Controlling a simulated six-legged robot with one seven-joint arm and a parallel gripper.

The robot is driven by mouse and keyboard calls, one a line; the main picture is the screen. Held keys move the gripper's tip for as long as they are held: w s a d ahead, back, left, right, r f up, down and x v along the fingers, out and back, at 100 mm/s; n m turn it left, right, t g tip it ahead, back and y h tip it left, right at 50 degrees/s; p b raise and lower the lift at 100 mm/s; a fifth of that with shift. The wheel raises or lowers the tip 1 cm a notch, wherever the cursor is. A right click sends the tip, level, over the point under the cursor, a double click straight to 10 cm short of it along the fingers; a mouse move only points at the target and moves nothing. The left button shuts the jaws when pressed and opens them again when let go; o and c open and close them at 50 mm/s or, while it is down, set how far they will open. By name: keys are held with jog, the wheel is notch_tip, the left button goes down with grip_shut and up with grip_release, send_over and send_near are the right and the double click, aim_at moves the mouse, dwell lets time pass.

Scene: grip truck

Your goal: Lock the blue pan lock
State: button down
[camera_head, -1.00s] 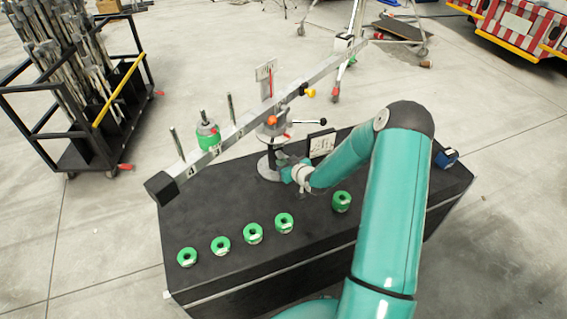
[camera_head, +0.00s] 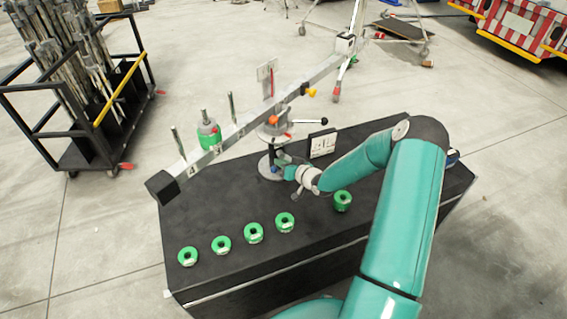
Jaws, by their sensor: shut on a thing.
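A crane head with a long grey beam stands on a grey post with a round base (camera_head: 264,175) on the black platform. The blue pan lock (camera_head: 275,169) is a small blue spot low on the post. My gripper (camera_head: 280,164) is at the post from the right, its jaws shut on the blue pan lock. The fingers are small and partly hide the contact. The lock's exact angle cannot be made out.
The beam (camera_head: 255,119) slants above the platform, with a green weight (camera_head: 208,135) on it. An orange knob (camera_head: 273,119) and a black-tipped handle (camera_head: 324,121) sit above my gripper. Several green rings lie along the platform's front (camera_head: 225,275). A pole rack (camera_head: 75,150) stands left.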

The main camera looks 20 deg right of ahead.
jog(key=m, duration=0.1)
jog(key=m+t+y, duration=0.1)
jog(key=shift+a+r+m+y, duration=0.2)
jog(key=shift+m+y, duration=0.1)
jog(key=shift+m, duration=0.1)
jog(key=m, duration=0.1)
jog(key=m+t+y, duration=0.1)
jog(key=m, duration=0.1)
jog(key=shift+a+r, duration=0.15)
jog(key=shift+a, duration=0.1)
jog(key=m+t, duration=0.1)
jog(key=m, duration=0.1)
jog(key=m+t, duration=0.1)
jog(key=m, duration=0.2)
jog(key=shift+a+r+m, duration=0.1)
jog(key=shift+r+m, duration=0.2)
jog(key=shift+r, duration=0.1)
jog(key=shift+t, duration=0.4)
jog(key=c, duration=1.5)
grip_release()
jog(key=shift+a, duration=0.1)
jog(key=shift+s, duration=0.1)
jog(key=v, duration=1.3)
jog(key=shift+s+d, duration=0.25)
